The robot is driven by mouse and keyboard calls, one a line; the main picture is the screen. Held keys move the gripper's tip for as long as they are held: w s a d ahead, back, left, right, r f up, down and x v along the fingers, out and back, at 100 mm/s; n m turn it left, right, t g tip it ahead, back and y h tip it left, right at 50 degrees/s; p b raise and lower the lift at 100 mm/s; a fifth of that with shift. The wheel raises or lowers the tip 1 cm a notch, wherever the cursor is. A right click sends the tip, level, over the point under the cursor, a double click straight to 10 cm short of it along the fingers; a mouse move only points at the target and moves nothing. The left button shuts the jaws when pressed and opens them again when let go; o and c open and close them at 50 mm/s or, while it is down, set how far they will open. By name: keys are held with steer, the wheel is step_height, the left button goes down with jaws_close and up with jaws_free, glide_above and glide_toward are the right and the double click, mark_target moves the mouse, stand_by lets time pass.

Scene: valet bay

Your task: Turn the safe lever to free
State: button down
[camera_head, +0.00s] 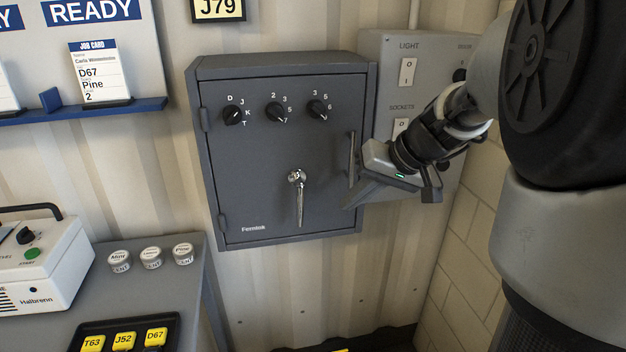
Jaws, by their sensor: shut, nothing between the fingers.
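The grey safe (240,190) hangs on the corrugated wall with its door closed. Its silver lever (299,200) sits low on the door and points straight down. Three black dials (275,112) run across the top of the door. A vertical bar handle (352,160) is at the door's right edge. My gripper (352,204) is shut and empty, near the safe's right edge, to the right of the lever and apart from it. Its tips are just below the bar handle; I cannot tell whether they touch the safe. I see no "free" marking by the lever.
A grey switch panel (385,62) is right of the safe, partly behind my arm. A blue shelf (50,114) with a job card (98,72) is at left. Below stand a white machine (60,262), several small tins (151,258) and a yellow-tag tray (172,325).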

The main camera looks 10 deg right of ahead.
steer(key=w+a+f, duration=0.1)
steer(key=a, duration=0.1)
steer(key=w+a+f, duration=0.1)
steer(key=a+f, duration=0.1)
steer(key=w+a+f, duration=0.2)
steer(key=shift+a, duration=0.3)
steer(key=shift+f, duration=0.2)
